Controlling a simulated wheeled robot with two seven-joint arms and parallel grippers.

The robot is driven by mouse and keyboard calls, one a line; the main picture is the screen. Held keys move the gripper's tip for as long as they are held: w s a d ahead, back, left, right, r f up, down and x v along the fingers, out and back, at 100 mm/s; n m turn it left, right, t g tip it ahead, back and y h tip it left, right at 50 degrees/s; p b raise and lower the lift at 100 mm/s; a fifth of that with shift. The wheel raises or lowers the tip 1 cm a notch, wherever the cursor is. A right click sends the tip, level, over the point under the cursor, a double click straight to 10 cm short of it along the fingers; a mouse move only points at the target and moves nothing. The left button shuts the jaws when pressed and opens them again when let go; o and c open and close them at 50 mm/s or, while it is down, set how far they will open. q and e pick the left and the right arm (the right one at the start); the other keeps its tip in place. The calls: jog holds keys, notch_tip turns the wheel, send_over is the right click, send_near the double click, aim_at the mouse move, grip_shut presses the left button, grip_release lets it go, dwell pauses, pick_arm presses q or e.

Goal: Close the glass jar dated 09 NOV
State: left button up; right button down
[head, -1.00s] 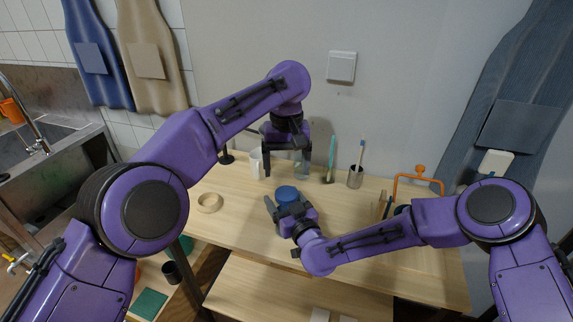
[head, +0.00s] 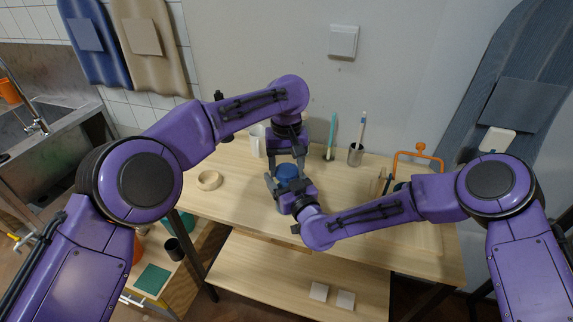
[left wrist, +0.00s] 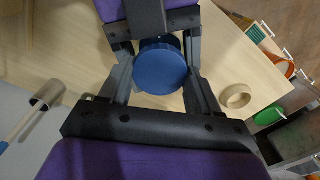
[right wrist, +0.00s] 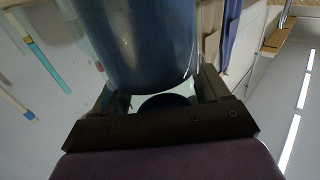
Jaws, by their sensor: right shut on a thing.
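A round blue lid (head: 288,171) sits on top of a jar in the middle of the table. My right gripper (head: 290,190) is shut on the jar's body, low and from the front. In the right wrist view the bluish glass jar (right wrist: 140,40) fills the space between the fingers. My left gripper (head: 286,167) points down from above. In the left wrist view the blue lid (left wrist: 160,68) lies between its spread fingers, which seem close to its rim without clamping it. No date label shows. I cannot tell how tightly the lid sits.
A white mug (head: 257,140) stands behind to the left, and a tan ring (head: 209,180) lies left. A metal cup with a brush (head: 356,153) and a turquoise tool (head: 331,136) stand behind to the right. An orange-framed tool (head: 420,152) is farther right. The front table strip is clear.

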pick_arm(q)
jog(key=shift+c, duration=0.5)
jog(key=m, duration=0.3)
jog(key=o, duration=1.2)
jog(key=shift+c, duration=0.2)
jog(key=shift+r, duration=2.25)
jog(key=shift+c, duration=0.4)
